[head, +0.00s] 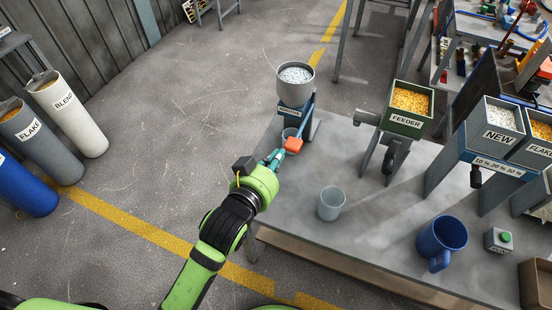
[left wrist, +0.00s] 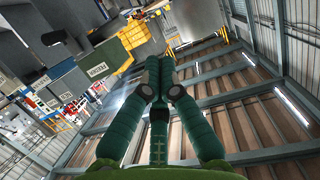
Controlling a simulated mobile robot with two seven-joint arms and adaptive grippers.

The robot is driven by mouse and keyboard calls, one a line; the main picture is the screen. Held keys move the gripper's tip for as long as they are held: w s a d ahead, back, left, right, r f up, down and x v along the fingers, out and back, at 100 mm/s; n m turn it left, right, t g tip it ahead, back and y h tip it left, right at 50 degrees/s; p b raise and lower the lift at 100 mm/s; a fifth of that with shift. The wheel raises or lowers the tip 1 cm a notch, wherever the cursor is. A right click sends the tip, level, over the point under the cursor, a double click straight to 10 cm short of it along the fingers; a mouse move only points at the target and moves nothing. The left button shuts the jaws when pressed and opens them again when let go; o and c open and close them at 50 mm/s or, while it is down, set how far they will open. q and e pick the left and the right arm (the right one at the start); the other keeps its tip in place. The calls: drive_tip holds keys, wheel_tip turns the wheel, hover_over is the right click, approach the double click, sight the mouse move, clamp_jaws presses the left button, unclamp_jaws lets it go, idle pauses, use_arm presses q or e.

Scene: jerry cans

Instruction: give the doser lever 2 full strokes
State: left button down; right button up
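The doser has a round grey hopper (head: 295,92) of white pellets on a blue stand at the near left end of the table. Its lever ends in an orange-red knob (head: 293,145), out in front of the stand. My right gripper is not in view.
The feeder (head: 408,110) stands right of the doser, then the NEW hopper (head: 501,120). Floor left of the table is clear up to the drums (head: 68,115).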

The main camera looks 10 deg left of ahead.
use_arm(q)
drive_tip(key=r, duration=0.1)
drive_tip(key=p, duration=0.2)
hover_over(288, 148)
wheel_tip(288, 148, down, 2)
drive_tip(key=shift+n+t+y, duration=0.3)
drive_tip(key=shift+y, duration=0.1)
drive_tip(key=shift+s+f, duration=0.2)
drive_tip(key=shift+f, duration=1.9)
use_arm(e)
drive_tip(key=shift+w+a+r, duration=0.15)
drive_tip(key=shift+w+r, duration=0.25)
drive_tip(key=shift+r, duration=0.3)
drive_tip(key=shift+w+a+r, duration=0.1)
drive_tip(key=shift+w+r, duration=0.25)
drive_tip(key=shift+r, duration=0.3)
